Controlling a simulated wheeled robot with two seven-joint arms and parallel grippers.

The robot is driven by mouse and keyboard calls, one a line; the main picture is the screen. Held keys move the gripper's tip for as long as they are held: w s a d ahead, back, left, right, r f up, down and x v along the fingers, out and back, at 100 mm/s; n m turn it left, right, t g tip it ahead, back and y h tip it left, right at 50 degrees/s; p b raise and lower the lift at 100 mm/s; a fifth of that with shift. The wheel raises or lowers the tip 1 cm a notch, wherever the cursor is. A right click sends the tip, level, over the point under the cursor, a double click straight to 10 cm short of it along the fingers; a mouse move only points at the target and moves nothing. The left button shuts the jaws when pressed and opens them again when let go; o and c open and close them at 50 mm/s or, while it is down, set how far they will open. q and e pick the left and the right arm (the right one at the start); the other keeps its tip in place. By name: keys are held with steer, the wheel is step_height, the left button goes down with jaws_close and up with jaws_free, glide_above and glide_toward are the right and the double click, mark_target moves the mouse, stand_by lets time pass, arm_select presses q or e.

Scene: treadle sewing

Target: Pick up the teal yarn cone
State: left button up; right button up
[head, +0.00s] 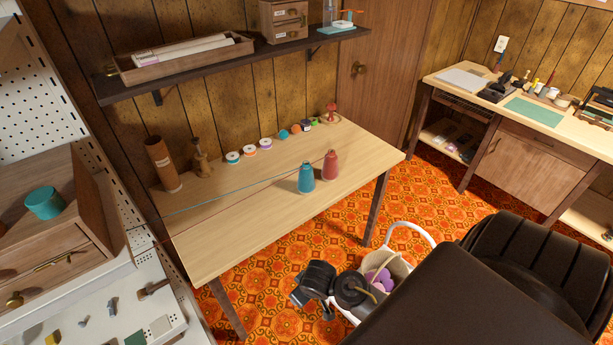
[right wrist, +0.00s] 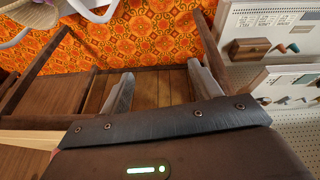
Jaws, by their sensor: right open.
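The teal yarn cone (head: 306,179) stands upright on the pale wooden table (head: 225,240), near its front right part. A red yarn cone (head: 330,166) stands close beside it on the right. A thin teal thread runs left across the table from the teal cone. My right gripper (head: 312,306) is low in front of the table, below and apart from the cone. In the right wrist view its two fingers (right wrist: 163,90) are spread with nothing between them, and neither cone shows there. My left gripper is not in view.
Several spools (head: 264,145) line the table's back edge, with a brown cardboard tube (head: 162,165) at the back left. A shelf (head: 210,62) hangs above. A white-handled basket (head: 401,268) with purple yarn stands on the floor beside my right arm. The table's front left is mostly clear.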

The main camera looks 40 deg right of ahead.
mark_target(306, 163)
steer(key=w+d+r+m, duration=0.1)
steer(key=w+d+r, duration=0.2)
steer(key=w, duration=0.3)
steer(key=w+d+r+m+h, duration=0.1)
steer(key=w+d+r, duration=0.2)
steer(key=w+d, duration=0.2)
steer(key=w+d+r+m+p, duration=0.1)
steer(key=w+d+r, duration=0.2)
steer(key=w, duration=0.6)
steer(key=shift+d+r+h, duration=0.4)
steer(key=w+d+r+m, duration=0.3)
steer(key=w+d+r, duration=0.1)
steer(key=d+r, duration=0.25)
steer(key=w+d+r+m, duration=0.25)
steer(key=d+r, duration=0.25)
steer(key=r, duration=0.3)
steer(key=shift+h, duration=0.3)
steer(key=x, duration=0.2)
steer(key=b+x, duration=0.1)
steer(key=x, duration=0.2)
steer(key=shift+w+a+f+b, duration=0.25)
steer(key=shift+w+f+b, duration=0.05)
steer(key=shift+f+b, duration=0.1)
steer(key=shift+b+x, duration=0.55)
steer(key=shift+x, duration=2.25)
steer(key=shift+d+r, duration=0.1)
steer(key=shift+d, duration=0.05)
